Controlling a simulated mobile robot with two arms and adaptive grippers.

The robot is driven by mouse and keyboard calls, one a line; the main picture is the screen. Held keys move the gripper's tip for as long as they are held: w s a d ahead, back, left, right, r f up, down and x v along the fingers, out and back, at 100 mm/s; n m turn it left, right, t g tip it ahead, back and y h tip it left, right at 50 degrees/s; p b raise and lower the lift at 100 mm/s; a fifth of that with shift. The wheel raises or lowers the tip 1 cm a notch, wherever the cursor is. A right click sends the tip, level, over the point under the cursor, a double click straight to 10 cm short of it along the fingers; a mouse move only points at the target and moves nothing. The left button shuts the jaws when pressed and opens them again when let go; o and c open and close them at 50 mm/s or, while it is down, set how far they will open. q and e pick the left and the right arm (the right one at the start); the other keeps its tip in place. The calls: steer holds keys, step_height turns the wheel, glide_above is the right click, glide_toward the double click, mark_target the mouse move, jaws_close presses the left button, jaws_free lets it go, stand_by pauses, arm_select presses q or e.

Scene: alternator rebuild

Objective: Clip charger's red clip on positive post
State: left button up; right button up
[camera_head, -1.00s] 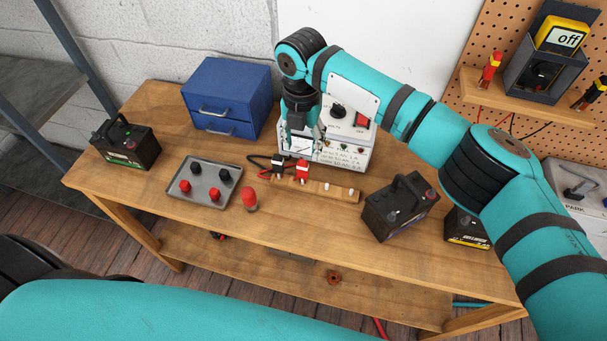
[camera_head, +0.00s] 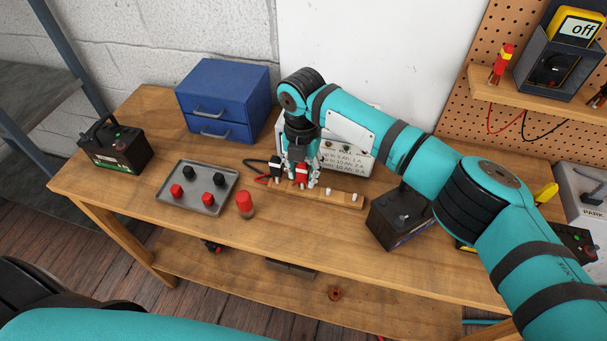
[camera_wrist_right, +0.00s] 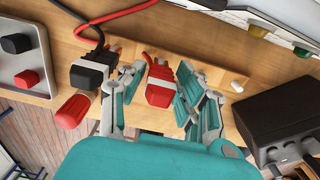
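The charger's red clip (camera_head: 301,176) rests on a wooden strip (camera_head: 340,198) on the bench; it also shows in the right wrist view (camera_wrist_right: 160,88). My right gripper (camera_head: 303,173) is lowered over it. In the right wrist view its open fingers (camera_wrist_right: 160,72) stand on both sides of the red clip, with gaps showing. The black clip (camera_head: 275,171) sits just to the left. The charger (camera_head: 350,160) stands behind, partly hidden by my arm. A dark battery (camera_head: 397,218) stands to the right of the strip, its top partly covered by my arm. My left gripper is out of view.
A grey tray (camera_head: 207,208) with red and black caps lies left of the strip, beside a red-topped bottle (camera_head: 245,204). Another battery (camera_head: 115,147) and a blue drawer box (camera_head: 226,98) stand farther left. The bench front (camera_head: 300,235) is clear.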

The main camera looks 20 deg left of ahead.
steer(key=c, duration=0.4)
step_height(320, 180, up, 4)
steer(key=p, duration=0.3)
steer(key=shift+r+p, duration=0.1)
steer(key=shift+p, duration=0.25)
